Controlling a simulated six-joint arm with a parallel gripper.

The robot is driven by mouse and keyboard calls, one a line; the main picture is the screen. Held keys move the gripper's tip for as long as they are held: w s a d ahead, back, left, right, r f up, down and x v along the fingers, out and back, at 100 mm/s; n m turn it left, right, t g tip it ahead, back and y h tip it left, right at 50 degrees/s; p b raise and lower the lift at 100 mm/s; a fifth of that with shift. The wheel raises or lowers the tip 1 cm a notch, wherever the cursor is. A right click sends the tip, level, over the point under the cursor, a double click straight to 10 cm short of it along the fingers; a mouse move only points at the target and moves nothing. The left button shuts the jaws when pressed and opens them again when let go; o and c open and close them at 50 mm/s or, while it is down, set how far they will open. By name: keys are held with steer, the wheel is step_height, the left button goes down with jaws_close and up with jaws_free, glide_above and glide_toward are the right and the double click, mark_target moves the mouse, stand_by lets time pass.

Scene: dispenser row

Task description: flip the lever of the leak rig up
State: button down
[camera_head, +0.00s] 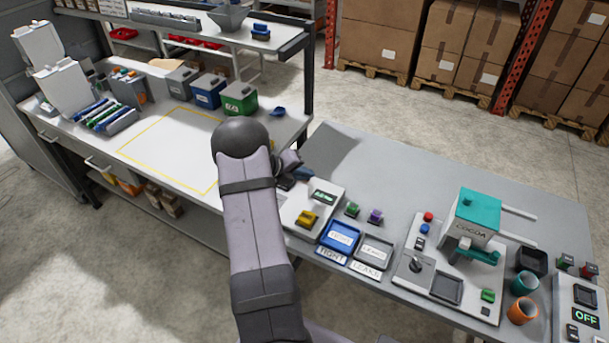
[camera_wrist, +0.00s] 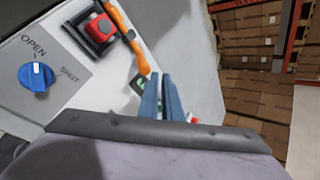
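The leak rig (camera_wrist: 88,78) fills the left of the wrist view as a pale panel. It carries a blue knob (camera_wrist: 37,77) between the words OPEN and SHUT, its white mark towards OPEN. A red button (camera_wrist: 101,28) sits in a black housing, and an orange lever (camera_wrist: 128,35) runs beside it. My gripper (camera_wrist: 162,77) has its blue fingers close together, with nothing seen held. The fingertips look near the lever's lower end; I cannot tell whether they touch. In the head view my gripper (camera_head: 304,173) is beside a box (camera_head: 299,202), and my arm hides part of it.
Blue and grey trays (camera_head: 340,236) labelled TIGHT and LEAKS lie right of the box. Green and purple blocks (camera_head: 375,216) stand behind them. The table behind the boxes is clear.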

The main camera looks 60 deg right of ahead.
steer(key=w+r+p, duration=0.3)
steer(key=r+p, duration=0.2)
steer(key=r, duration=0.6)
steer(key=shift+w+a, duration=0.15)
steer(key=shift+a, duration=0.25)
